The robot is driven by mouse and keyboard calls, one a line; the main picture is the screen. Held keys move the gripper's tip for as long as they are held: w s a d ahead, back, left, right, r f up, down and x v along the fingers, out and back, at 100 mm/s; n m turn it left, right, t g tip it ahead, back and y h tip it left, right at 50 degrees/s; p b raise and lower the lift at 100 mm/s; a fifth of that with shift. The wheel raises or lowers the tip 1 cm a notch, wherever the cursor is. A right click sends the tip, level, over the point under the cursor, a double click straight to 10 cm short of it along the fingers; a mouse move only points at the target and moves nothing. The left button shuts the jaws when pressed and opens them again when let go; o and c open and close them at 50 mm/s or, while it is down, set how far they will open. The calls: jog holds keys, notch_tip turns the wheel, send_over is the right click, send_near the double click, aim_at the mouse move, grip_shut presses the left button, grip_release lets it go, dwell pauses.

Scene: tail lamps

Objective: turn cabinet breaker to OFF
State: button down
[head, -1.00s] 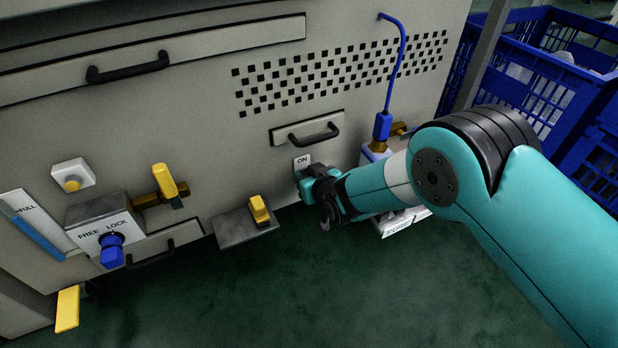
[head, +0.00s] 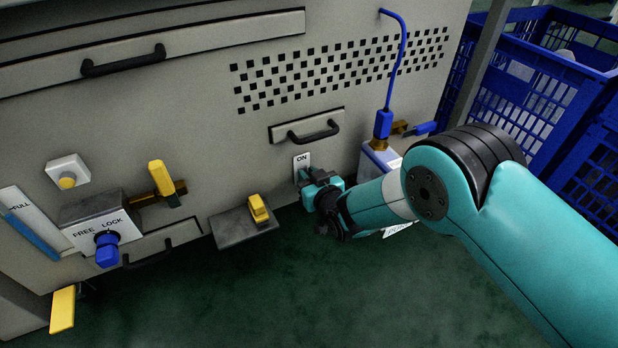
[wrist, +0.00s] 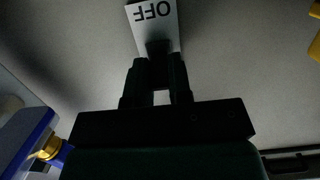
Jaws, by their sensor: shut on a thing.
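In the wrist view the plate (wrist: 152,14) appears upside down, with OFF readable. My gripper (wrist: 160,68) is at the plate, its two dark fingers shut on the breaker's dark handle (wrist: 158,47). The handle is mostly in shadow, so its exact angle is hard to tell. In the head view my gripper (head: 308,190) covers the lower part of the plate and hides the handle.
A yellow-handled lever (head: 162,178) and a FREE/LOCK box with a blue knob (head: 106,250) are to the left. A small shelf with a yellow switch (head: 258,209) is nearer. A black drawer handle (head: 313,133) sits just above. A blue connector with cable (head: 382,124) is at right.

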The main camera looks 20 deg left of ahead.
jog(key=shift+s+f+t+y+b, duration=0.1)
jog(key=shift+f+t+y+b, duration=0.7)
jog(key=shift+y+b, duration=0.35)
jog(key=shift+d+t+y+p, duration=0.1)
jog(key=shift+t+y+p, duration=0.2)
jog(key=shift+t+y, duration=0.65)
jog(key=shift+f+t+y+p, duration=0.15)
jog(key=shift+t+y+p, duration=0.3)
jog(key=shift+y, duration=0.25)
jog(key=shift+a+f, duration=0.1)
jog(key=shift+a, duration=0.1)
jog(key=c, duration=1)
grip_release()
jog(key=shift+c, duration=0.2)
jog(key=shift+d+t+p, duration=0.15)
jog(key=shift+t+p, duration=0.15)
